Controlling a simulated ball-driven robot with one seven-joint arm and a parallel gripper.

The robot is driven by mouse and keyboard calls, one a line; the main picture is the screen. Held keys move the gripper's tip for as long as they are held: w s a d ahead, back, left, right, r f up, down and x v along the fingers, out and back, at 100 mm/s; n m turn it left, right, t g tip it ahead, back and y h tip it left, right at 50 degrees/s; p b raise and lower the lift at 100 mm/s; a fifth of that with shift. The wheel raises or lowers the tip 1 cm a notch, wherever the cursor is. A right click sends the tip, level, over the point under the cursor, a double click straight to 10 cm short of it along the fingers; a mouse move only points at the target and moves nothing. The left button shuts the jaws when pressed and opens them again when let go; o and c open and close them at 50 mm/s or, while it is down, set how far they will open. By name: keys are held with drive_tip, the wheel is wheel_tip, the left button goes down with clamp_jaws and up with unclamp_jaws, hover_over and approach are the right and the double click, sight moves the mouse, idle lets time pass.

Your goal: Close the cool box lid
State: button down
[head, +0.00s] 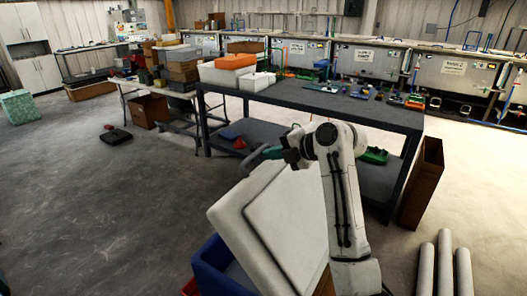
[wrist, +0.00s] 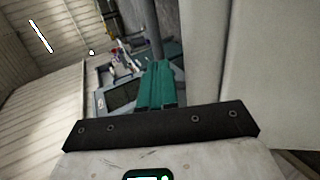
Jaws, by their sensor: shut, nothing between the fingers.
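The cool box has a blue body (head: 213,268) at the bottom of the head view, mostly hidden by its white lid. The lid (head: 262,232) stands open, tilted up over the body. My gripper (head: 270,154) is at the lid's upper edge, its teal fingers shut and empty. In the wrist view the shut fingers (wrist: 158,75) point ahead, with a pale panel, apparently the lid (wrist: 235,65), close on the right. A grey bar (head: 250,162) shows just past the fingertips; I cannot tell whether they touch it or the lid.
A brown open carton (head: 422,185) and pale upright cylinders (head: 444,265) are on the right. The floor (head: 90,215) at left is mostly clear.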

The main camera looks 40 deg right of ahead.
sight(255, 157)
drive_tip(key=shift+p+x, duration=0.4)
drive_tip(key=shift+x, duration=1.25)
